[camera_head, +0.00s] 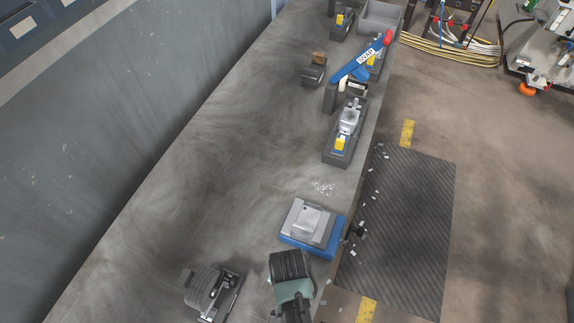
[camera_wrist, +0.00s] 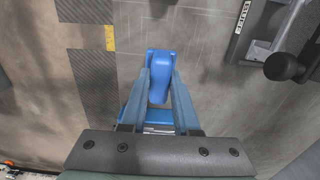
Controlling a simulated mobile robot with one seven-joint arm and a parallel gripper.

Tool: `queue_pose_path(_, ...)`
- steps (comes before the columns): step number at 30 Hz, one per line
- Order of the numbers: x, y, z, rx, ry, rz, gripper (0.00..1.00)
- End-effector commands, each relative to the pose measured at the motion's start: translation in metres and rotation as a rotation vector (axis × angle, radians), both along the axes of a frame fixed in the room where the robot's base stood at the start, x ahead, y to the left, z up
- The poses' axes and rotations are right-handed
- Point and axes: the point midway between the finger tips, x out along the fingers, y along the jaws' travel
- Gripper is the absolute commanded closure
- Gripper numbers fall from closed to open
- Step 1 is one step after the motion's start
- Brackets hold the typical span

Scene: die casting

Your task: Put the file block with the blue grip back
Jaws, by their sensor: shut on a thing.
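My gripper (camera_wrist: 160,86) is shut on the file block's blue grip (camera_wrist: 159,66), which shows between its two fingers in the wrist view. The rest of the file block is mostly hidden by the fingers and the gripper body. In the head view my gripper (camera_head: 289,265) is over the near right part of the bench, just below a grey metal block on a blue base (camera_head: 312,228). The file block cannot be made out in that view.
A grey fixture (camera_head: 207,290) stands at the bench's near left. Further along are a fixture with a yellow label (camera_head: 341,146), a blue lever arm (camera_head: 357,62) and a grey bin (camera_head: 380,17).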

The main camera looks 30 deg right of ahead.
Motion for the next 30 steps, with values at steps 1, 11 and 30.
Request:
queue_pose_path(1, 0.001, -0.001, -0.003, 0.0, -0.001, 0.0, 1.0)
queue_pose_path(11, 0.001, -0.001, -0.039, -0.001, -0.001, 0.001, 1.0)
queue_pose_path(30, 0.001, 0.0, -0.05, 0.0, -0.001, 0.001, 0.49)
